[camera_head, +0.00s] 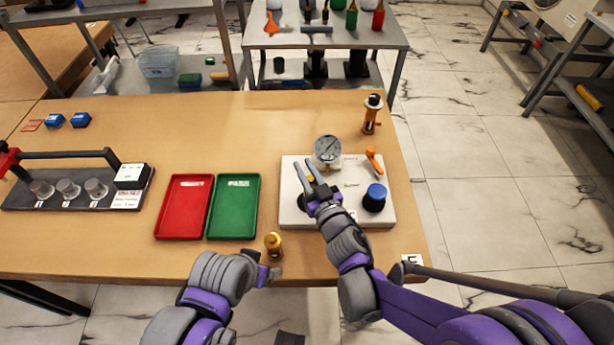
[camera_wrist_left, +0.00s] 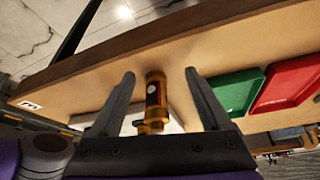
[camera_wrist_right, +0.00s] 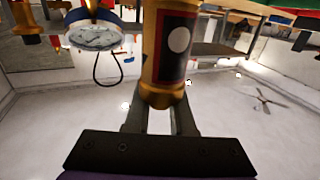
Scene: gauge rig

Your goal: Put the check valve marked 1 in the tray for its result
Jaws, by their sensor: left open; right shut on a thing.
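My right gripper (camera_head: 306,176) is above the left part of the white gauge rig (camera_head: 345,217). In the right wrist view it is shut on a brass valve (camera_wrist_right: 152,60) with a black and red label and a white dot; the head view barely shows this valve. A second brass valve (camera_head: 273,245) stands near the table's front edge. My left gripper (camera_head: 268,272) is open beside it; the left wrist view shows this valve (camera_wrist_left: 156,95) between the spread fingers. A third, orange-brass valve (camera_head: 371,115) stands at the back right. I cannot read any valve's number. The red tray (camera_head: 160,218) and green tray (camera_head: 232,236) are empty.
The rig carries a round gauge (camera_head: 327,149), an orange lever (camera_head: 373,159) and a blue knob (camera_head: 375,197). A dark rack (camera_head: 20,199) with clear cups stands at the left. Small blue blocks (camera_head: 80,120) lie at the back left. The table behind the trays is clear.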

